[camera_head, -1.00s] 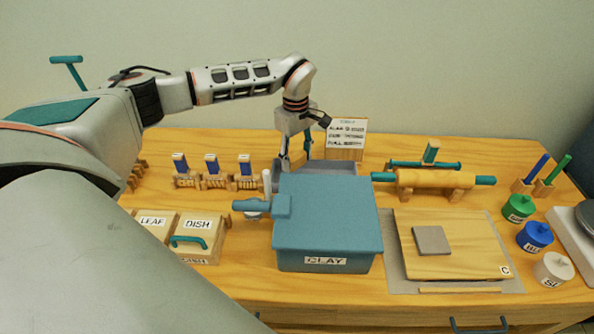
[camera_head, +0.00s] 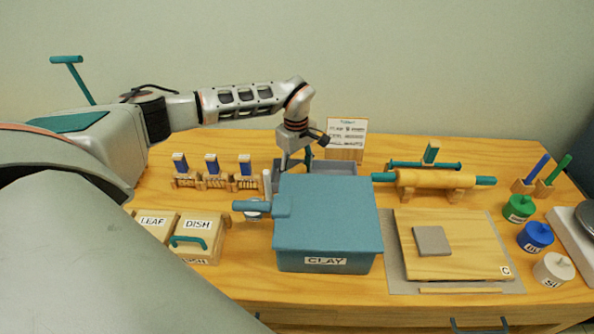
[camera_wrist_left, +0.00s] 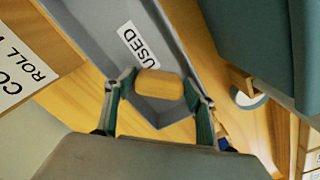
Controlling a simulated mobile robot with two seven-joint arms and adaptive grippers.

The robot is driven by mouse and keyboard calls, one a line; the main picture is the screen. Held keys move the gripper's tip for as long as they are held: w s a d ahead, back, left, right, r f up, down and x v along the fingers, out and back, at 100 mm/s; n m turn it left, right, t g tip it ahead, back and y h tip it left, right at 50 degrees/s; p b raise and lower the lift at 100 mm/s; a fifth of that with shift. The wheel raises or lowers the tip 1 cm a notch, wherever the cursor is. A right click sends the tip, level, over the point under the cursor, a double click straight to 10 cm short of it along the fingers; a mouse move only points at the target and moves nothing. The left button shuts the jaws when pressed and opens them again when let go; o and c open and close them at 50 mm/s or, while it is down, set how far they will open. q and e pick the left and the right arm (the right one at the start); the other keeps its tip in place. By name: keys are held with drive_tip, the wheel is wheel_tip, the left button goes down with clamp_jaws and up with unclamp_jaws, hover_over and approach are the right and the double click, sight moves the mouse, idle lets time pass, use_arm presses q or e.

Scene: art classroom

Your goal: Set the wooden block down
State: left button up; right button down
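The wooden block (camera_wrist_left: 158,84) is a small rounded piece of pale wood in the left wrist view. It sits between the two fingertips of my left gripper (camera_wrist_left: 160,88), which appear closed against its ends. The block is over or inside a grey tray (camera_wrist_left: 88,38) with a USED label; I cannot tell whether it touches the floor. In the head view my left gripper (camera_head: 295,164) reaches down into the grey tray (camera_head: 345,168), behind the blue CLAY box. My right gripper is not in view.
The blue CLAY box (camera_head: 328,225) stands directly in front of the tray. A sign (camera_head: 346,135) stands behind it. Stamps (camera_head: 212,172) are to the left, a rolling pin (camera_head: 435,179) to the right. A board (camera_head: 455,255) with a grey slab lies front right.

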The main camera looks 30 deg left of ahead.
sight(296, 169)
use_arm(q)
drive_tip(key=shift+r, duration=0.15)
wheel_tip(296, 169, up, 12)
idle(0.7)
drive_tip(key=shift+a, duration=0.1)
drive_tip(key=shift+s, duration=0.1)
